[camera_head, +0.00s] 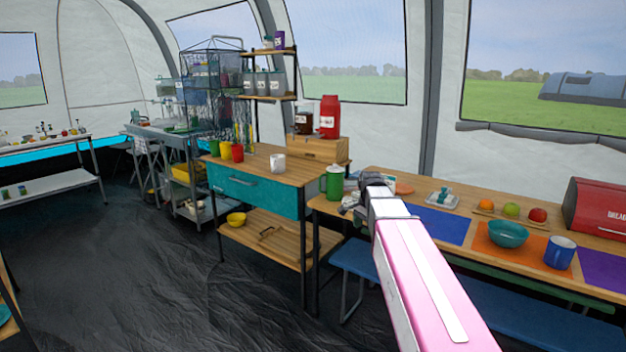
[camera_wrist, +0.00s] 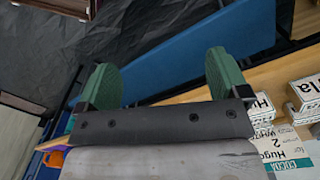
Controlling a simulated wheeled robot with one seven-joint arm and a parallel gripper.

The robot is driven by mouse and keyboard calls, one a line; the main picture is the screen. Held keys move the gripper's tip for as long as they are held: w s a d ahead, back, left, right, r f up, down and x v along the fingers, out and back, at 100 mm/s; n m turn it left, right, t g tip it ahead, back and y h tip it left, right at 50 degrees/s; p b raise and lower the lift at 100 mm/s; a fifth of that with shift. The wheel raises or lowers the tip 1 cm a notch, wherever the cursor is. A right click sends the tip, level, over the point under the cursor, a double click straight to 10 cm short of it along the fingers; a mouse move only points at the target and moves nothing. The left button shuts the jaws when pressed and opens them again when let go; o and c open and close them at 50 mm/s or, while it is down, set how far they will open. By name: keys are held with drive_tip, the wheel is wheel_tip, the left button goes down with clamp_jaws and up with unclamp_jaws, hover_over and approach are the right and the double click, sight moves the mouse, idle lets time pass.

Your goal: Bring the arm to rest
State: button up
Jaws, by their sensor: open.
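My arm (camera_head: 420,265), pink and white, reaches forward from the lower right over the left end of the wooden dining table (camera_head: 420,187). My gripper (camera_head: 372,187) is at its far end, near the green pot, with its fingers mostly hidden in the head view. In the wrist view my gripper (camera_wrist: 163,80) shows two green finger pads wide apart with nothing between them. A blue bench (camera_wrist: 195,60) and the table's wooden edge (camera_wrist: 265,78) show beyond the fingers. I cannot tell the exact height of the gripper above the table.
The table also holds a green pot (camera_head: 334,183), teal bowl (camera_head: 508,234), blue mug (camera_head: 560,252) and red bread bin (camera_head: 598,207). A wooden trolley (camera_head: 262,168) stands left. Dark floor (camera_head: 140,260) is clear.

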drive_tip(key=s+f+n, duration=1.2)
drive_tip(key=s+f, duration=0.5)
drive_tip(key=f, duration=0.3)
drive_tip(key=shift+s, duration=0.15)
drive_tip(key=shift+f, duration=0.1)
